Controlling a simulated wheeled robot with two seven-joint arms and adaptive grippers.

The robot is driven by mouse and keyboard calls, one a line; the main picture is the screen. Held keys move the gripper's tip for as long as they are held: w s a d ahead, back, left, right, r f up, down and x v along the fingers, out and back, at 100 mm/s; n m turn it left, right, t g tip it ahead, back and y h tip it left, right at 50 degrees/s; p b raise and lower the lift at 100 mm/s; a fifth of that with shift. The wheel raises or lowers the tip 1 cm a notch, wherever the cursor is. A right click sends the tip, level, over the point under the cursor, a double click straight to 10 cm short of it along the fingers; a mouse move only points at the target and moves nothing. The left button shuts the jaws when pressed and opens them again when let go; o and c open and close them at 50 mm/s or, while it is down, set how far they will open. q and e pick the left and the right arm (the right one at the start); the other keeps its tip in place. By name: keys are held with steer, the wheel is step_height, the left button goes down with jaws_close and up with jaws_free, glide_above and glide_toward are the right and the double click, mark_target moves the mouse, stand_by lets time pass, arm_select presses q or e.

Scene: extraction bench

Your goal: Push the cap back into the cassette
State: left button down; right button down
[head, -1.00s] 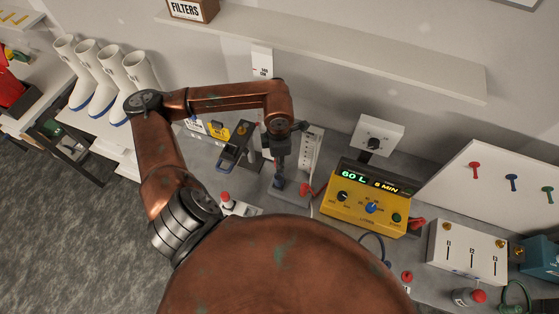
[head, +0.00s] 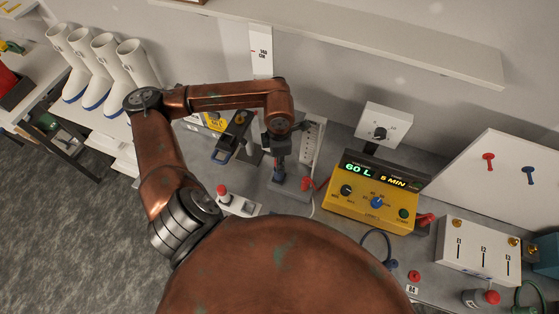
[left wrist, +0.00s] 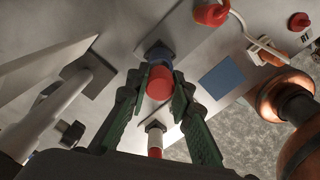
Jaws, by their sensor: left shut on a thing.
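In the left wrist view, a short red cylinder, seemingly the cap (left wrist: 159,79), sits between the green-padded fingers of my left gripper (left wrist: 160,88). The fingers are shut on it. Right beyond the cap is a blue round part (left wrist: 158,54), seemingly the cassette end, in line with the cap. I cannot tell whether cap and blue part touch. In the head view, my left gripper (head: 280,158) points down over the blue part (head: 279,174) on a small grey stand (head: 288,188). The gripper partly hides the cap there. My right gripper is not in view.
A white upright panel (head: 311,146) stands close to the right of my gripper. A yellow pump box (head: 372,205) is further right. A white box with a red knob (head: 238,204) is at front left. White boots (head: 135,65) stand at far left.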

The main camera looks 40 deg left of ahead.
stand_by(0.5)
arm_select(q)
steer(key=shift+b, duration=0.4)
stand_by(0.5)
stand_by(0.4)
steer(key=shift+b, duration=0.55)
stand_by(0.4)
steer(key=shift+f+b, duration=0.8)
steer(key=shift+f, duration=0.05)
